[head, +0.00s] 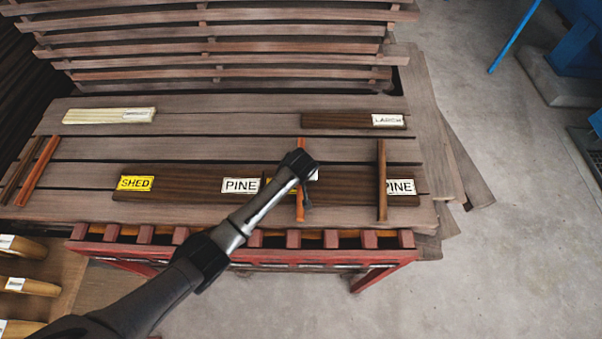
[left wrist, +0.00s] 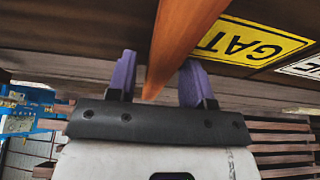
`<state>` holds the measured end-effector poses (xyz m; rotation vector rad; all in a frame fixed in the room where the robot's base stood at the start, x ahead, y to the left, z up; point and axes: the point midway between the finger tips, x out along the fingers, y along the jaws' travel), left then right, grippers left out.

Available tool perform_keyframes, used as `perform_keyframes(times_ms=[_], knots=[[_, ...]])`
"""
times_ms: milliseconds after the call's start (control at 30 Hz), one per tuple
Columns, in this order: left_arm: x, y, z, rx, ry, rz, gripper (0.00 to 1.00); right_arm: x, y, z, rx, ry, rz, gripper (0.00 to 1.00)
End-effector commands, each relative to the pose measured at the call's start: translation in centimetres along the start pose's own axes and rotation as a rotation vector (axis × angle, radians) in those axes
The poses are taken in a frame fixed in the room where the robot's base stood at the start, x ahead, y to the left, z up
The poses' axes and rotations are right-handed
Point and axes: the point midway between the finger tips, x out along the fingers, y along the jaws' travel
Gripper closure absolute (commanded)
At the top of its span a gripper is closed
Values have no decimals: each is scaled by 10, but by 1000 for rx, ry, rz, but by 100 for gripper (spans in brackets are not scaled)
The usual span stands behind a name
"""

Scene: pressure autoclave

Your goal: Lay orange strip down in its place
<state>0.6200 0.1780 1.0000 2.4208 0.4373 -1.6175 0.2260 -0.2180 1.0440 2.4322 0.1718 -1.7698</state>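An orange strip (head: 300,207) lies front to back across the dark labelled boards, partly covered by my left arm in the head view. My left gripper (head: 303,180) is over its middle. In the left wrist view the orange strip (left wrist: 183,35) passes between the two purple fingers (left wrist: 158,80). The fingers stand apart, with a visible gap on at least one side of the strip. A brown strip (head: 382,180) lies roughly parallel to its right, across the board by a PINE label. Another orange strip (head: 37,170) and a dark strip (head: 16,170) lie at the stack's left end. My right gripper is not in view.
The strips and boards rest on a plank stack (head: 220,150) over a red slatted cart (head: 330,256). A pale board (head: 90,116) and a LARCH board (head: 335,120) lie behind. A yellow GAT... label (left wrist: 250,42) is near the strip.

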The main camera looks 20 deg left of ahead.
Motion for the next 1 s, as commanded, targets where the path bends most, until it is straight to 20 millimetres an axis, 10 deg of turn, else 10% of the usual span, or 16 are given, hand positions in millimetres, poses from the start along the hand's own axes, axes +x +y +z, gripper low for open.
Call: perform_keyframes(times_ms=[367, 1000], knots=[[-6, 0, -2, 0, 0, 1, 49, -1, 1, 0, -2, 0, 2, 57], [-107, 0, -2, -1, 1, 2, 49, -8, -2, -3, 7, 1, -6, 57]])
